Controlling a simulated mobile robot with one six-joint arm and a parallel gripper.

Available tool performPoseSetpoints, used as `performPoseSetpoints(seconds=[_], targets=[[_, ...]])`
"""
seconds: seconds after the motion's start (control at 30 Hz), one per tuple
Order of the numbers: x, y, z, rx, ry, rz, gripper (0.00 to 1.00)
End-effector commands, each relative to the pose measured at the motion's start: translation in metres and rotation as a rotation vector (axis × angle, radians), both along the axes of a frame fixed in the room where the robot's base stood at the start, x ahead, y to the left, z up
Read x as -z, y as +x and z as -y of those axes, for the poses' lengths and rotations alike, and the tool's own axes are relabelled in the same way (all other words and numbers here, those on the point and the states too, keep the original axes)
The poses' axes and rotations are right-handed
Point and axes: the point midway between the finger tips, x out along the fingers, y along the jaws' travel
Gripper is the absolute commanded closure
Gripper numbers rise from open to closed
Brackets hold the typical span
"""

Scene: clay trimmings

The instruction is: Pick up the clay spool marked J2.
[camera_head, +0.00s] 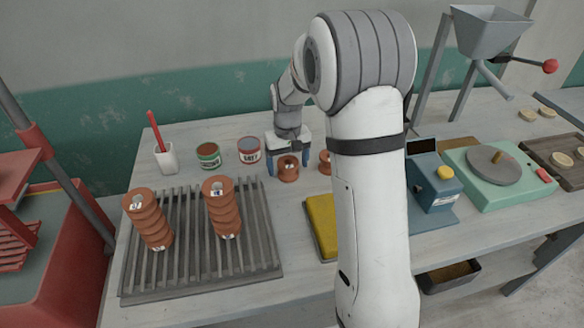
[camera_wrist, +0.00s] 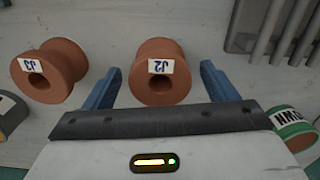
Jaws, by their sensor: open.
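The clay spool marked J2 (camera_wrist: 160,83) is a short terracotta spool with a pale label, standing on the bench. In the wrist view it stands between my blue fingers, with a gap on each side. My gripper (camera_wrist: 161,70) is open and empty around it. In the head view my gripper (camera_head: 288,166) is low at the back of the bench, over a spool (camera_head: 288,174) whose label is too small to read. A similar spool marked J3 (camera_wrist: 49,72) stands just left of the left finger in the wrist view. My arm hides part of the bench.
A green-banded can (camera_wrist: 292,125) is close by my gripper at lower right in the wrist view. A yellow sponge-like block (camera_head: 322,222) lies in front.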

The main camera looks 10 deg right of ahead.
Motion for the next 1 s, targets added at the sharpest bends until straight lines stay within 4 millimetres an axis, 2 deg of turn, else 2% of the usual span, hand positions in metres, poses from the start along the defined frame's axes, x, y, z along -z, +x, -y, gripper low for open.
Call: performPoseSetpoints(seconds=[0.27, 0.9, 1.0], targets=[[0.0031, -0.0001, -0.0004, -0.001, 0.000, 0.000, 0.21], [0.0027, 0.0000, -0.0008, -0.001, 0.000, 0.001, 0.74], [0.0022, 0.0002, -0.0008, -0.001, 0.000, 0.001, 0.76]])
